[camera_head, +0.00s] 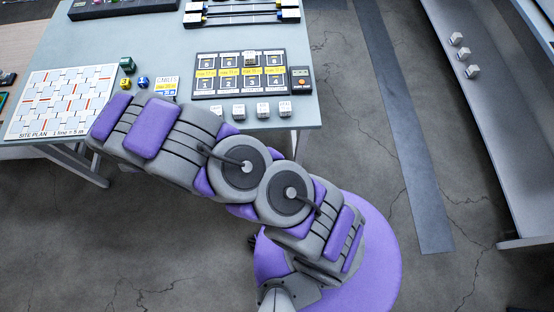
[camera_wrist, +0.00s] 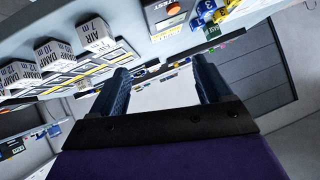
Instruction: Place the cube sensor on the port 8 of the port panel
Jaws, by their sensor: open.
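The black port panel (camera_head: 196,75) lies on the table with two rows of numbered ports and yellow labels; I cannot read port 8 surely. One white cube sensor (camera_head: 250,57) stands at the panel's back row, around the third column. Several more white cubes stand in a row in front of the panel, one of them a cube (camera_head: 263,109). My gripper's fingers are not distinguishable in the head view.
A dark tester with an orange button (camera_head: 300,78) sits right of the panel. A site plan board (camera_head: 22,118), small green and blue blocks and a yellow-labelled card (camera_head: 167,86) are to the left. A shelf (camera_head: 490,120) with three white cubes stands across the floor.

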